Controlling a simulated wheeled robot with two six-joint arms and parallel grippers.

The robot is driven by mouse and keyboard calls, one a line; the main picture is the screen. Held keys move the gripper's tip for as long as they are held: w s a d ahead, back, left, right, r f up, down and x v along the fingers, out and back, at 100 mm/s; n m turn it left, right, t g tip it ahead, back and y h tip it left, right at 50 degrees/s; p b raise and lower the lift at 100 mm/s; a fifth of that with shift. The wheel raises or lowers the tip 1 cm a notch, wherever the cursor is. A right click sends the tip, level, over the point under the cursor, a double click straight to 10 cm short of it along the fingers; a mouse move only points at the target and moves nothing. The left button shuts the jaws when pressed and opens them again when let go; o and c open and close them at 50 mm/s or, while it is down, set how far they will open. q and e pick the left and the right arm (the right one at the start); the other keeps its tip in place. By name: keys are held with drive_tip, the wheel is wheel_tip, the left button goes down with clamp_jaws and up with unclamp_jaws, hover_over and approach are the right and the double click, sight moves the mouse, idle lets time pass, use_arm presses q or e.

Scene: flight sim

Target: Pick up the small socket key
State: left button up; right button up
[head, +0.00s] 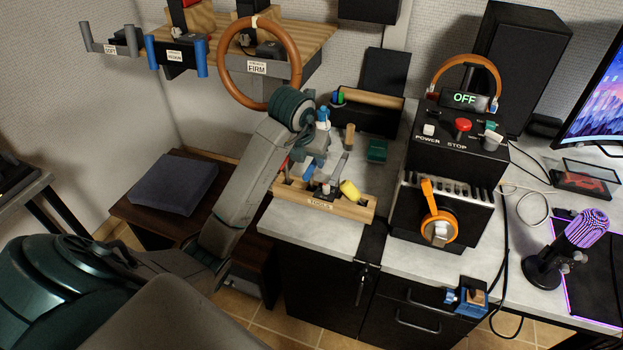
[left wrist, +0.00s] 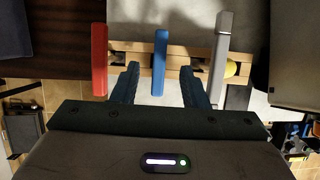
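A wooden rack (head: 292,196) with a label stands at the front left of the grey worktop. In the left wrist view the rack (left wrist: 205,61) holds a red piece (left wrist: 99,60), a blue piece (left wrist: 160,62) and a grey piece (left wrist: 220,58). A yellow piece (head: 350,190) is at its right end. I cannot tell which piece is the small socket key. My left gripper (left wrist: 159,76) is open, its two fingers apart either side of the blue piece in that view, with no clear contact. In the head view the arm partly hides the rack's left side. My right gripper is out of view.
A black control box (head: 455,150) with an orange-handled part below stands right of the rack. A microphone (head: 570,250) stands far right.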

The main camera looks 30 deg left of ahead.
sight(311, 167)
use_arm(q)
drive_tip(key=shift+f, duration=0.2)
drive_tip(key=shift+w+f+b, duration=0.15)
drive_tip(key=shift+f+b, duration=0.25)
drive_tip(key=shift+f, duration=0.25)
drive_tip(key=shift+w+f, duration=0.1)
drive_tip(key=shift+f, duration=0.25)
drive_tip(key=shift+p+x, duration=0.45)
drive_tip(key=shift+x, duration=1.1)
clamp_jaws()
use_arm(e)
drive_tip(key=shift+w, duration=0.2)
